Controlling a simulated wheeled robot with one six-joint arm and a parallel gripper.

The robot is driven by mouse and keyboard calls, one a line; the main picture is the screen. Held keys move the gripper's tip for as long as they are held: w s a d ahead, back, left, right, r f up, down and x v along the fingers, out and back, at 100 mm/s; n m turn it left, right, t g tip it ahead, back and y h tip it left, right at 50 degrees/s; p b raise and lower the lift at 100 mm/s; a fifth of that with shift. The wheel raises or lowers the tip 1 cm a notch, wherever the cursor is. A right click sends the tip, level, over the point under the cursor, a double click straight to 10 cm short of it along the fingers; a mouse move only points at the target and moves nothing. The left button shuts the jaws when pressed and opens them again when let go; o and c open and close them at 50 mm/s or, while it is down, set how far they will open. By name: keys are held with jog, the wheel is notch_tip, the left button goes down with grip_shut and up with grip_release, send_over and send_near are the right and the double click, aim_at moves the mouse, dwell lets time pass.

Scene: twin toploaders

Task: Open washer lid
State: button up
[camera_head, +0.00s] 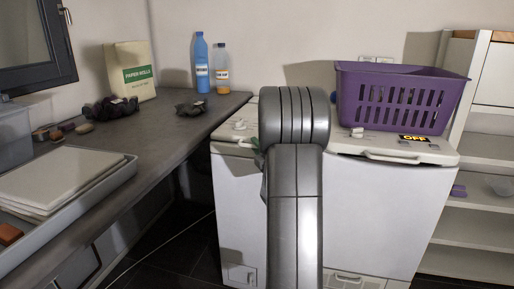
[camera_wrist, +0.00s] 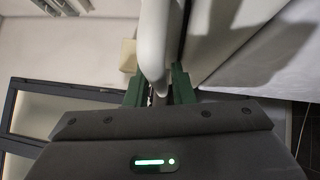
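Two white top-loading machines stand side by side in the head view. The left washer (camera_head: 232,190) is partly hidden behind my arm; part of its lid (camera_head: 238,128) shows. The right one (camera_head: 385,205) has a lid with a front handle (camera_head: 392,157) and a panel reading OFF. In the head view my arm hides most of my gripper; a green bit of it shows at the left washer's top front edge. In the wrist view, the green fingers of my gripper (camera_wrist: 160,88) stand on either side of a white rounded bar (camera_wrist: 157,50), apparently a lid handle. Contact is unclear.
A purple basket (camera_head: 400,97) stands on the right machine. The grey counter (camera_head: 165,135) at left holds a paper-rolls bag (camera_head: 130,72), a blue bottle (camera_head: 201,62), a smaller bottle (camera_head: 222,70), dark cloths and a tray (camera_head: 110,185). Shelves (camera_head: 485,190) stand at right.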

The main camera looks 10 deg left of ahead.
grip_shut()
